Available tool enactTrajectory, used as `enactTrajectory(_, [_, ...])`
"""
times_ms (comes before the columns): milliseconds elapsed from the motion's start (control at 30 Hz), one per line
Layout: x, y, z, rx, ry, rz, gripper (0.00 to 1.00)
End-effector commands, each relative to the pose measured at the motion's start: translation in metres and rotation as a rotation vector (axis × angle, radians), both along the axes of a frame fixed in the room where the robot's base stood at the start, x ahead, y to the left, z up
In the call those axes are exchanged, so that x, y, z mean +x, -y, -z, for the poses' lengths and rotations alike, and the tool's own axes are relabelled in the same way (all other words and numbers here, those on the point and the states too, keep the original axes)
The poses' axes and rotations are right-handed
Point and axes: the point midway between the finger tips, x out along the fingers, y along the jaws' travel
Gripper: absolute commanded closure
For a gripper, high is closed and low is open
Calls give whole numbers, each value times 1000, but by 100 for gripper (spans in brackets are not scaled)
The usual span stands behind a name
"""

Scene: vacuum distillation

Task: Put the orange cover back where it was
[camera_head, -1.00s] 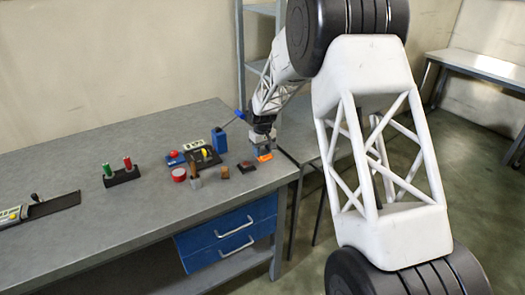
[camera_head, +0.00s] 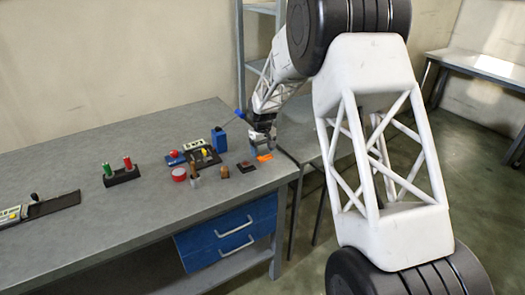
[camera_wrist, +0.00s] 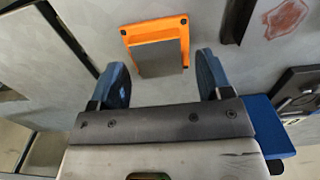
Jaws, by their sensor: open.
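The orange cover (camera_wrist: 157,42) lies flat on the bench in the wrist view, an orange frame with a grey middle panel. In the head view the orange cover (camera_head: 265,157) is a small patch near the bench's right end. My gripper (camera_wrist: 163,82) is open, its two blue fingers apart on either side of the cover's near end, with no visible contact. In the head view my gripper (camera_head: 261,148) is low over the bench, right beside the cover.
A dark flat piece (camera_head: 246,166) lies left of the cover. A blue container (camera_head: 219,139) stands behind it. The bench's right edge is close.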

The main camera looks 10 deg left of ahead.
Motion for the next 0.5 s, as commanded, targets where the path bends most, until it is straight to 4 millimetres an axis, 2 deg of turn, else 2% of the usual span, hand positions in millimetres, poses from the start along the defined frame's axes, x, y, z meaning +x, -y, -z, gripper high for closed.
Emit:
enactTrajectory(267, [0, 0, -34, 1, 2, 0, 28])
enactTrajectory(500, [0, 0, -73, 1, 3, 0, 28])
